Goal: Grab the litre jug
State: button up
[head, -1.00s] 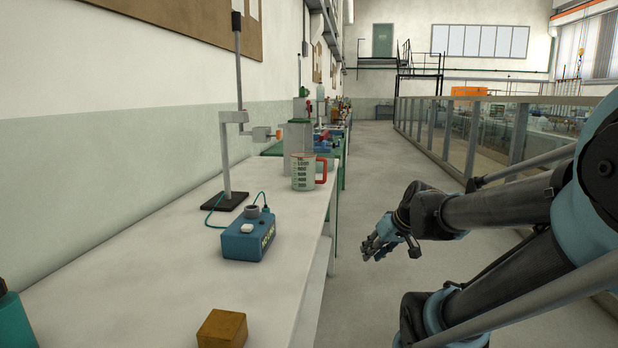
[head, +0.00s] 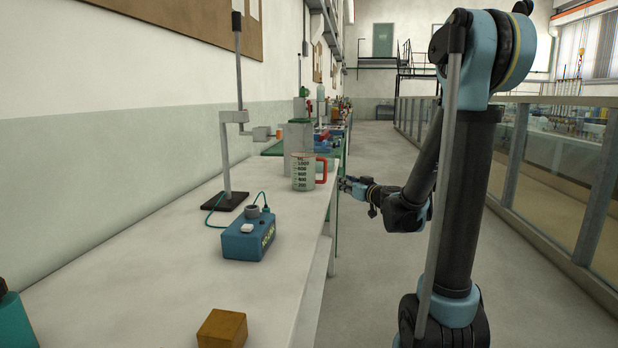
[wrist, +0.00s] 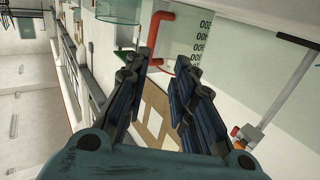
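The litre jug (head: 303,172) is a clear measuring jug with dark graduation marks and a red handle. It stands upright near the right edge of the white bench in the head view, its handle facing right. In the wrist view the jug (wrist: 197,45) shows at the top, with its red handle (wrist: 161,42) just beyond the fingers. My gripper (head: 343,184) is to the right of the jug, beside the bench edge. In the wrist view my gripper (wrist: 166,66) has its fingers apart with nothing between them, and the handle is still clear of them.
A blue control box (head: 248,240), a stand with a black base (head: 226,202) and a brown block (head: 222,328) are on the white bench (head: 165,280). The floor right of the bench is open.

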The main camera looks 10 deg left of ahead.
aim_at(326, 171)
jog(key=shift+t, duration=0.3)
jog(key=shift+w+d+x, duration=0.1)
jog(key=shift+d+x, duration=0.05)
jog(key=shift+x, duration=2.95)
jog(key=shift+w+d+x, duration=0.1)
jog(key=shift+d+x, duration=0.1)
jog(key=shift+x, duration=2.9)
jog(key=shift+w+d+x, duration=0.1)
jog(key=shift+d+x, duration=0.05)
jog(key=shift+x, duration=2.95)
jog(key=shift+r, duration=0.15)
grip_shut()
